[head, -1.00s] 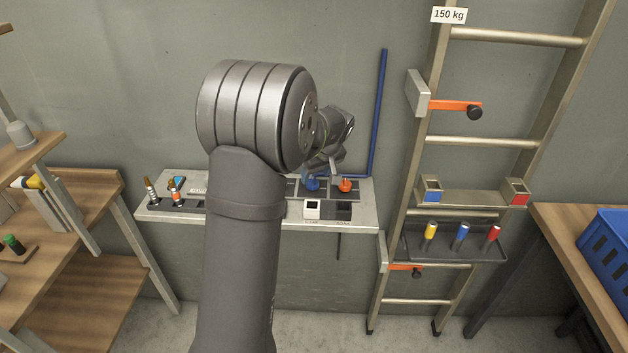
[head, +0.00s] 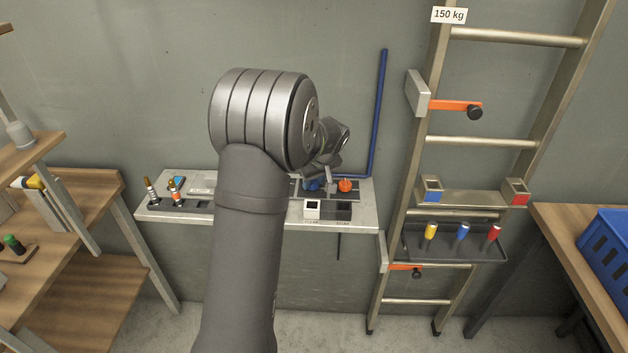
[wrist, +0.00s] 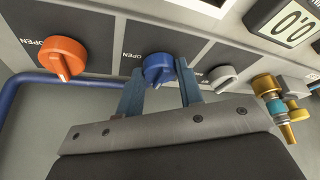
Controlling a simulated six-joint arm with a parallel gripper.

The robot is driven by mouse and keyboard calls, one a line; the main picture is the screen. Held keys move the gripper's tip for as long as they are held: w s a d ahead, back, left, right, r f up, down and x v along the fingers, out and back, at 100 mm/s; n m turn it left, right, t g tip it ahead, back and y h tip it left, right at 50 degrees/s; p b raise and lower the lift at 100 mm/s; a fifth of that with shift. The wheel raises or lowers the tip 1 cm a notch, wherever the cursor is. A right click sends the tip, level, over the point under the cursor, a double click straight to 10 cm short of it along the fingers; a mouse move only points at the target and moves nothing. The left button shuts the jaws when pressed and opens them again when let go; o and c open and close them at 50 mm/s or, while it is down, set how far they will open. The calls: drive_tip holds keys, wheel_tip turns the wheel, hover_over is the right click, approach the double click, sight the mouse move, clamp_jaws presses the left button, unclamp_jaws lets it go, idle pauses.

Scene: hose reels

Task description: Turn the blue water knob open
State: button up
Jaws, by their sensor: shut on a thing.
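The blue water knob (wrist: 158,68) sits on a dark panel square marked OPEN, in the middle of the wrist view. Its pointer ridge points down toward my gripper in that view. My gripper (wrist: 158,84) has its two blue fingers on either side of the knob's ridge and is shut on it. In the head view the blue knob (head: 311,185) shows small on the wall shelf, partly behind my wrist, and the fingers are hard to make out there.
An orange knob (wrist: 62,57) and a grey knob (wrist: 222,77) flank the blue one. A blue pipe (head: 378,115) runs up the wall. A ladder (head: 440,140) stands right of the shelf.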

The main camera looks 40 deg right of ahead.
drive_tip(key=m, duration=0.2)
drive_tip(key=m+h, duration=0.1)
drive_tip(key=m, duration=0.1)
drive_tip(key=shift+w+a+m+g+h, duration=0.1)
drive_tip(key=shift+a+m+g+h, duration=0.05)
drive_tip(key=shift+m+g+h, duration=0.15)
drive_tip(key=m+g+h, duration=0.1)
drive_tip(key=m, duration=0.3)
drive_tip(key=shift+w+a, duration=0.1)
drive_tip(key=m+g, duration=0.1)
drive_tip(key=m, duration=0.1)
drive_tip(key=m+g+h, duration=0.1)
drive_tip(key=m, duration=0.2)
drive_tip(key=shift+w, duration=0.2)
drive_tip(key=shift+w+m+g, duration=0.1)
drive_tip(key=shift+m+g, duration=0.7)
drive_tip(key=shift+m, duration=1.4)
drive_tip(key=o, duration=1)
